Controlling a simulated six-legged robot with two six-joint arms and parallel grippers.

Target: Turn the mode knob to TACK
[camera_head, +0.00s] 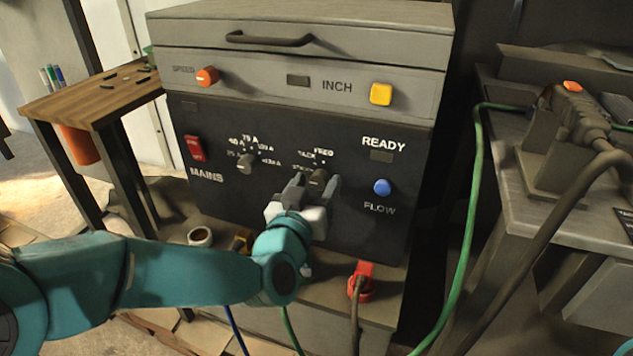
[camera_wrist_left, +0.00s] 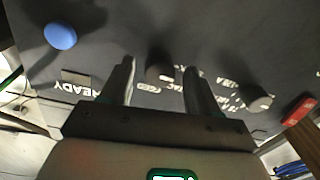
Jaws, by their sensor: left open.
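The mode knob (camera_head: 318,178) is a small dark round knob on the black front panel (camera_head: 400,225), with white labels around it, among them TACK and FEED. In the left wrist view the knob (camera_wrist_left: 160,70) shows between and just beyond the fingertips. My left gripper (camera_head: 309,186) is open in front of the knob, a finger to each side; it also shows in the left wrist view (camera_wrist_left: 160,72). I cannot tell whether the fingers touch the knob. The gripper hides part of the labels, and the knob's exact setting is hard to read. My right gripper is not in view.
A second knob (camera_head: 245,163) with current labels sits left of the mode knob. A red mains switch (camera_head: 196,148), a blue FLOW button (camera_head: 382,187) and a yellow INCH button (camera_head: 381,94) surround it. A red plug (camera_head: 361,280) with a cable is below.

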